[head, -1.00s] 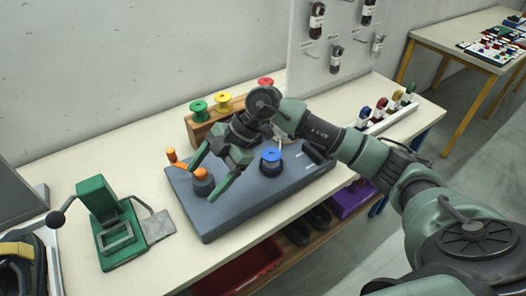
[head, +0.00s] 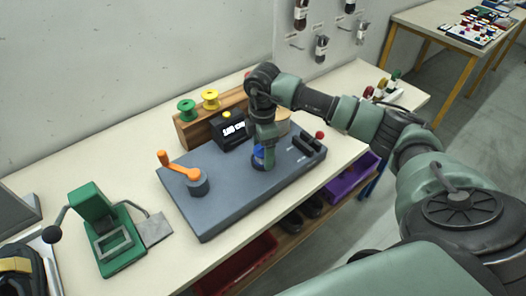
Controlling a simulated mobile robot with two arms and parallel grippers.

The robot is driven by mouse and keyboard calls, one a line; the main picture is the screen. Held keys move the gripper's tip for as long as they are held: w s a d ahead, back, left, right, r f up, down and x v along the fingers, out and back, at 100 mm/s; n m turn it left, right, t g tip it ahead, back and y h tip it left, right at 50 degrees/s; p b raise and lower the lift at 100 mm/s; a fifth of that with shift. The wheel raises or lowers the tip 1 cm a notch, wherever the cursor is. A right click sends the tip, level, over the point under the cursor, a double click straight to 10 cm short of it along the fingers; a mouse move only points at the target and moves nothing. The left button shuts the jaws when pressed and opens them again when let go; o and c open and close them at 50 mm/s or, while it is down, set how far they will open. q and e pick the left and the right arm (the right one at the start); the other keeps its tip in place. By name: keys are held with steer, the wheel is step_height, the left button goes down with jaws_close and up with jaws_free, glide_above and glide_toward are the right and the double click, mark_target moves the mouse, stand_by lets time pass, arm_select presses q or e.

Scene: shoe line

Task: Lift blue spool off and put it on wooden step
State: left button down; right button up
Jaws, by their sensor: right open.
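The blue spool (head: 258,160) stands on the grey machine base (head: 215,205), partly hidden by my right gripper. My right gripper (head: 265,150) points down over the spool. Its near finger covers part of the spool, and its jaws are open. I cannot tell whether a finger touches the spool. The wooden step (head: 189,131) stands behind the base at the table's back. A green spool (head: 186,110) and a yellow spool (head: 210,98) sit on it. Its right part is hidden behind my right arm. My left gripper is not in view.
An orange crank (head: 180,168) rises from the base's left. A red-knobbed lever (head: 319,135) is at the base's right end. A green press (head: 105,230) stands at the left. Bare tabletop lies left of the step.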

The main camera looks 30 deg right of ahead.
steer(key=shift+f, duration=0.3)
jaws_close()
steer(key=shift+r, duration=0.1)
